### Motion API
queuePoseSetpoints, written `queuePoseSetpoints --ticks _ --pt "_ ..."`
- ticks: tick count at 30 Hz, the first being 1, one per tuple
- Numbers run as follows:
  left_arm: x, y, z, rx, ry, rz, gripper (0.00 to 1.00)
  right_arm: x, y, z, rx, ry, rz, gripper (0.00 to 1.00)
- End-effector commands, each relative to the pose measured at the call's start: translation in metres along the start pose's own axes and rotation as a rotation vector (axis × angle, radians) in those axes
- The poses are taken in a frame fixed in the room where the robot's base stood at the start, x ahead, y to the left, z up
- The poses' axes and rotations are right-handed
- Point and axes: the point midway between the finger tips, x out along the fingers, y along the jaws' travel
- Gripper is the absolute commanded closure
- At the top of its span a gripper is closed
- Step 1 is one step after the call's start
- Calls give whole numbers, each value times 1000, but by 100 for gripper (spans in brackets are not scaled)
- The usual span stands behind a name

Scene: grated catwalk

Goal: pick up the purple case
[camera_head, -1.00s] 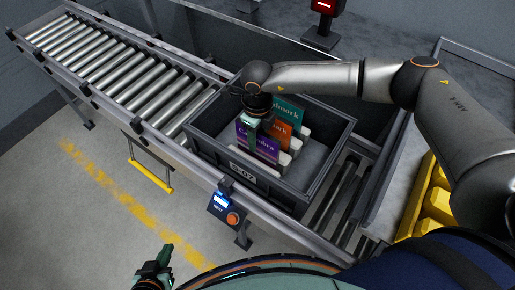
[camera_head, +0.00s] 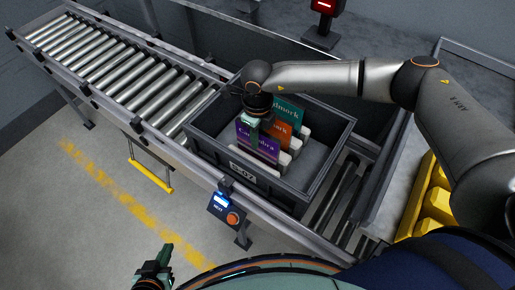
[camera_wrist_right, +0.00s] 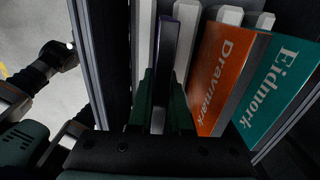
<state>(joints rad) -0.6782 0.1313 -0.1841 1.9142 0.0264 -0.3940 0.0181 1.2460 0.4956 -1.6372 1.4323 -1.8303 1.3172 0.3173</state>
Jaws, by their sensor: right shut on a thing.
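The purple case (camera_head: 265,151) stands on edge at the front of a row in the grey bin (camera_head: 322,186). My right gripper (camera_head: 252,138) reaches down from above and covers part of its lettering. In the right wrist view, the case's narrow edge (camera_wrist_right: 166,50) lies between the green fingers (camera_wrist_right: 162,92), which are shut on it. The orange case (camera_head: 283,132) and teal case (camera_head: 290,112) stand behind it; they are to its right in the wrist view. My left gripper (camera_head: 161,261) is low, in front of the conveyor and away from the bin; its opening is unclear.
Pale dividers (camera_head: 303,134) separate the cases. The bin sits on a roller conveyor (camera_head: 120,75), with free rollers at left. A control box with an orange button (camera_head: 232,218) is on the conveyor's front side. Yellow items (camera_head: 436,205) lie in a tray at right.

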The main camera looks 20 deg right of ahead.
Motion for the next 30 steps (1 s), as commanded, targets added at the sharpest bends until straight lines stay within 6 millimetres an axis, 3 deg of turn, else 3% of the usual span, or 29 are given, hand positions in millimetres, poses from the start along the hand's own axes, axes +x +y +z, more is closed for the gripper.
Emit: queuePoseSetpoints --ticks 22,26,30 --pt "0 0 0 0 0 0 100 -2 0 1 0 -2 0 100" --pt "2 0 2 0 0 0 100 -16 -1 1 0 -4 -2 100" --pt "4 0 4 0 0 0 100 -43 -1 1 -1 -6 -2 100"
